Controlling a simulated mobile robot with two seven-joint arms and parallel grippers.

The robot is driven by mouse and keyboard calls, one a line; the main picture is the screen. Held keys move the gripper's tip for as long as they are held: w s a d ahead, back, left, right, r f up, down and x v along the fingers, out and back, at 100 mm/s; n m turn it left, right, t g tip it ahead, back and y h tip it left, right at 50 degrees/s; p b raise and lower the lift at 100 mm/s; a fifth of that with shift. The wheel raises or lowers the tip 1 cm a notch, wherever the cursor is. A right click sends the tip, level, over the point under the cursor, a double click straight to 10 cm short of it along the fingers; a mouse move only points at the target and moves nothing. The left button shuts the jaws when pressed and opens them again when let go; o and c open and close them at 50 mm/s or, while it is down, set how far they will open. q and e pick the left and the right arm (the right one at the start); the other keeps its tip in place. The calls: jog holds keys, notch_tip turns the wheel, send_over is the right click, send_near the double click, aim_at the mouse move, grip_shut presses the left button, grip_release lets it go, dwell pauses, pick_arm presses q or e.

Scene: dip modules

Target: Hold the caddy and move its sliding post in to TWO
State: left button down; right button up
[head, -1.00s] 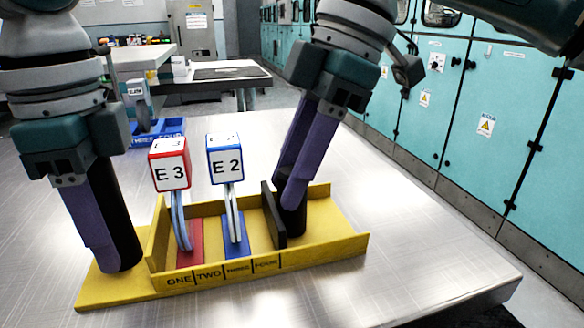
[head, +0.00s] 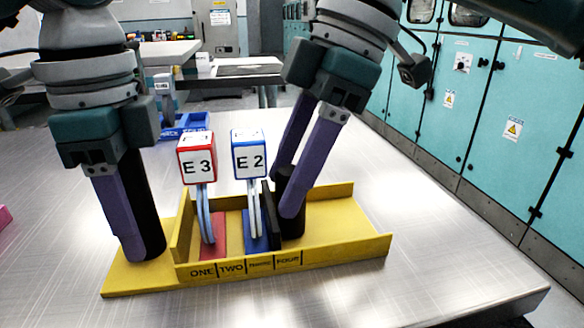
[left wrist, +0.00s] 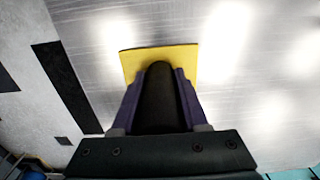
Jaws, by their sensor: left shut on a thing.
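The yellow caddy (head: 345,255) lies on the metal table with ONE, TWO, THREE and FOUR marked along its front. My left gripper (head: 140,245) is shut on the black upright handle at the caddy's left end; the handle also shows in the left wrist view (left wrist: 160,95). A red-edged E3 module (head: 197,160) and a blue-edged E2 module (head: 249,158) stand inside. The dark plate of the sliding post (head: 272,212) is close to E2's right side, near the THREE–FOUR mark. My right gripper (head: 288,200) is at the post's dark upright; its grip is partly hidden.
The caddy's right end is empty. A blue caddy (head: 185,125) stands farther back on the table. A pink object (head: 4,216) shows at the left edge. The table's right edge and teal cabinets (head: 490,100) lie to the right.

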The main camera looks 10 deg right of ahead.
jog(key=v, duration=1.2)
